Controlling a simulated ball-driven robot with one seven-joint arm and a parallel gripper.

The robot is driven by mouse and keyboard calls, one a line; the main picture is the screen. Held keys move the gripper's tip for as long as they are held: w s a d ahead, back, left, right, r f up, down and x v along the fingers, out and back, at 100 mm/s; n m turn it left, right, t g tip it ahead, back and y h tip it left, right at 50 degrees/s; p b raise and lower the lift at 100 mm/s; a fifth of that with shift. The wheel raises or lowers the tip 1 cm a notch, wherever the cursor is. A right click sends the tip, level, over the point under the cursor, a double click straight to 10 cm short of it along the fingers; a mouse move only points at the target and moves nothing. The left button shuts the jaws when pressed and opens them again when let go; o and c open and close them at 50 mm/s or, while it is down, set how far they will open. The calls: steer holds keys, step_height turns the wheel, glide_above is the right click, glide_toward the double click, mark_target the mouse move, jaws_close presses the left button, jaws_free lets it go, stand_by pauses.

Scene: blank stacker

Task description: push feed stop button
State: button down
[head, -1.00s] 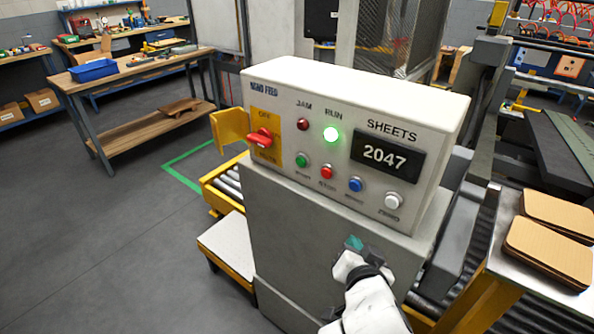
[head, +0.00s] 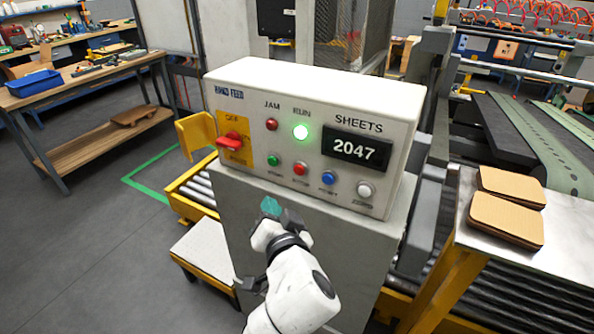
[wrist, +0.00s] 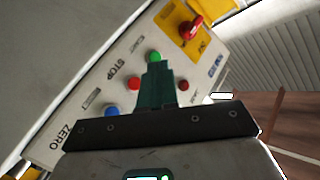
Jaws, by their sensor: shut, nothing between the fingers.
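The red stop button (head: 299,168) is on the lower row of the hand feed control panel (head: 240,103), between the green button (head: 273,160) and the blue button (head: 328,178). My gripper (head: 270,206) has teal fingertips, shut and empty, and appears just below the green button in the head view. In the wrist view the fingers (wrist: 155,80) point toward the panel. The red stop button (wrist: 134,83) shows just left of them, beside the STOP label, and the green button (wrist: 154,57) is just beyond the tips. I cannot tell any contact.
The run lamp (head: 301,132) glows green and the counter (head: 357,149) reads 2047. A red rotary switch (head: 230,139) sits at the panel's left and a white zero button (head: 365,190) at its right. Cardboard sheets (head: 508,219) lie on a table at right.

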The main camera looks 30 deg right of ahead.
mark_target(299, 170)
steer(key=w+d+p, duration=0.3)
steer(key=w+d, duration=0.2)
steer(key=d, duration=0.2)
stand_by(0.3)
steer(key=shift+w+d, duration=0.1)
steer(key=shift+d, duration=0.05)
stand_by(1.8)
steer(key=shift+w+d, duration=0.15)
steer(key=shift+d, duration=0.1)
steer(key=shift+w+d, duration=0.3)
steer(key=shift+d, duration=0.1)
stand_by(1.0)
steer(key=shift+a, duration=0.1)
steer(key=shift+s+a+b, duration=0.5)
steer(key=shift+s+a, duration=0.05)
steer(key=shift+a, duration=0.1)
